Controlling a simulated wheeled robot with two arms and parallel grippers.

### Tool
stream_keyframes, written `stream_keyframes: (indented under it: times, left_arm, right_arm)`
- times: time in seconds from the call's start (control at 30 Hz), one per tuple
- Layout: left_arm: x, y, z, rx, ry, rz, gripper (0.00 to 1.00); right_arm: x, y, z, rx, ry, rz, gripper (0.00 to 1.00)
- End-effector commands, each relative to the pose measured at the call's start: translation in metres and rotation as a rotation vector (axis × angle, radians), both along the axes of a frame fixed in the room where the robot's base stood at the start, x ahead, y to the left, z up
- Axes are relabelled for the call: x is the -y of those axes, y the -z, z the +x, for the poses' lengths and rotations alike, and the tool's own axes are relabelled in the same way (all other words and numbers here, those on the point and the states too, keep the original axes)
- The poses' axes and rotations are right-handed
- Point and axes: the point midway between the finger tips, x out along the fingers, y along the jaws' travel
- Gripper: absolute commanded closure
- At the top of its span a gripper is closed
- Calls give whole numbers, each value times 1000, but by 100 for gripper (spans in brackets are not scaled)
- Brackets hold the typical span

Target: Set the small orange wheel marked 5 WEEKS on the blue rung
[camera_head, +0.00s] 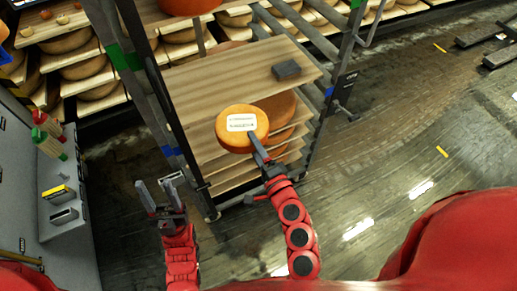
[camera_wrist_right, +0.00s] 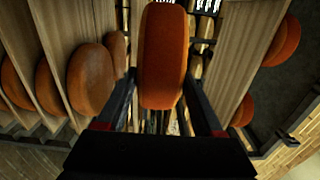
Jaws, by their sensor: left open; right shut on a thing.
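A small orange cheese wheel (camera_head: 228,140) with a white label is held in front of the rack; the label's text is too small to read. My right gripper (camera_head: 256,146) is shut on its near edge. In the right wrist view the wheel (camera_wrist_right: 163,55) stands edge-on between the two fingers (camera_wrist_right: 161,100). Blue marks show on the rack's left post (camera_head: 172,151) and right post (camera_head: 328,92), near the levels below the top board. The wheel hides part of the boards behind it. My left gripper (camera_head: 159,182) is open and empty, left of the rack.
The rack's upper wooden board (camera_head: 215,83) carries a dark grey block (camera_head: 286,70). A larger wheel (camera_head: 284,106) sits on a board below it, and further boards lie lower. Green marks (camera_head: 118,57) are higher on the post. Shelves of cheese wheels (camera_head: 85,67) stand behind.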

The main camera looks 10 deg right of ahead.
Motion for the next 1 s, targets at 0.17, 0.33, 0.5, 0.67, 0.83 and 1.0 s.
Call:
stream_keyframes:
  times: [0.17, 0.33, 0.5, 0.67, 0.83, 1.0]
  left_arm:
    - [0, -7, 0, 0, 0, 0, 50]
    - [0, -12, 0, 0, 0, 0, 50]
    - [0, -15, 0, 0, 0, 0, 50]
    - [0, -19, 0, 0, 0, 0, 50]
    - [0, -22, 0, 0, 0, 0, 50]
    - [0, -24, 0, 0, 0, 0, 50]
  right_arm:
    - [-5, -3, 16, 2, -1, 4, 100]
    - [-10, -4, 32, 3, 0, 3, 100]
    - [-14, -4, 47, 4, 2, 4, 100]
    - [-19, -3, 61, 3, 1, 2, 100]
    - [-24, -4, 76, 4, 0, 3, 100]
    - [-29, -2, 91, 2, 1, 5, 100]
